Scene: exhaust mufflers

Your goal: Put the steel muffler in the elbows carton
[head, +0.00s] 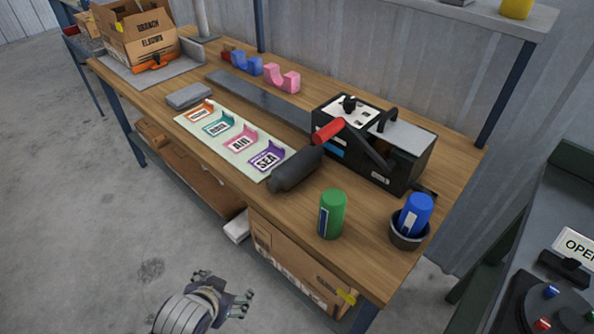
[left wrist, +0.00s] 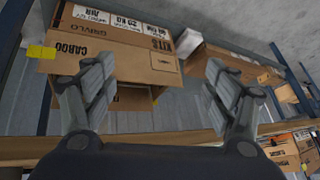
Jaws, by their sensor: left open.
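A dark grey muffler (head: 297,169), the only steel-looking one I see, lies on its side on the workbench at the right end of the label mat. The carton marked ELBOWS (head: 152,44) stands open-topped at the far left end of the bench, with an orange thing at its front. My left gripper (head: 241,303) is open and empty, in front of the bench and apart from the muffler. In the left wrist view its open fingers (left wrist: 157,78) face a carton on the lower shelf. My right gripper is not in view.
A green can (head: 332,214) and a blue can in a dark cup (head: 409,229) stand near the bench's right end. A black machine with a red-gripped lever (head: 385,150) stands behind the muffler. Another carton (head: 290,258) sits below the bench. The label mat (head: 205,135) holds several coloured holders.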

